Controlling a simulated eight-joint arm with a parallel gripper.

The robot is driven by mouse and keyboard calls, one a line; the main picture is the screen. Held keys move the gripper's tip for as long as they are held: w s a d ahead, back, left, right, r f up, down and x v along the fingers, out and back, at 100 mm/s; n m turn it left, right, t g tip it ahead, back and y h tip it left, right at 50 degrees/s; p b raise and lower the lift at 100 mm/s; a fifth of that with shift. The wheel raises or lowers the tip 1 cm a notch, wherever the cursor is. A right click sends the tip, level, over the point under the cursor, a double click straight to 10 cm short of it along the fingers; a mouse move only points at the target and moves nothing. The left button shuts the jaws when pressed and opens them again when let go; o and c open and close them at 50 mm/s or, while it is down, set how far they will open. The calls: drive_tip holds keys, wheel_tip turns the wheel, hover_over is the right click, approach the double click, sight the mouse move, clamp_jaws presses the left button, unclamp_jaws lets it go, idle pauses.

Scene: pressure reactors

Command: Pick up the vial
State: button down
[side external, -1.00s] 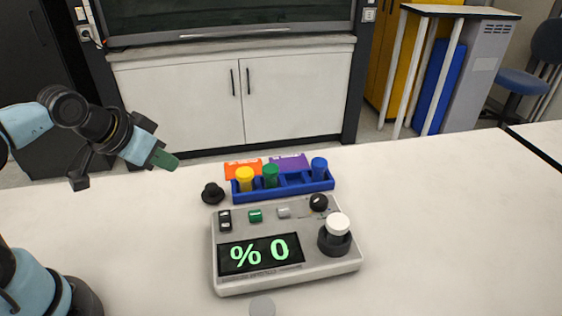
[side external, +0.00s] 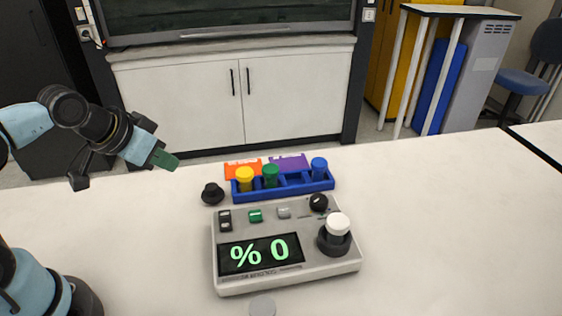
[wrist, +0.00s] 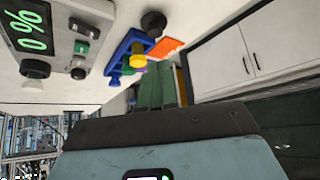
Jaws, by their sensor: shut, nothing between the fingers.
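Several capped vials stand upright in a blue rack behind the grey device: a yellow-capped vial (side external: 245,179), a green-capped vial (side external: 271,175) and a blue-capped vial (side external: 319,168). The blue rack (side external: 297,189) has an empty-looking slot between the green and blue vials. A white-topped vial (side external: 338,226) sits in the dark round holder at the device's right. My gripper (side external: 166,160) is in the air left of the rack and higher than it, with green fingers shut and empty. In the wrist view the fingers (wrist: 157,88) show together below the yellow vial (wrist: 138,56).
The grey device (side external: 228,285) has a display reading "% 0", upright in the side view. A black knob-like piece (side external: 212,194) stands left of the rack. Orange (side external: 241,165) and purple (side external: 288,162) pieces lie behind it. The table's right side is clear.

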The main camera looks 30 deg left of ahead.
drive_tip(key=c, duration=0.6)
unclamp_jaws()
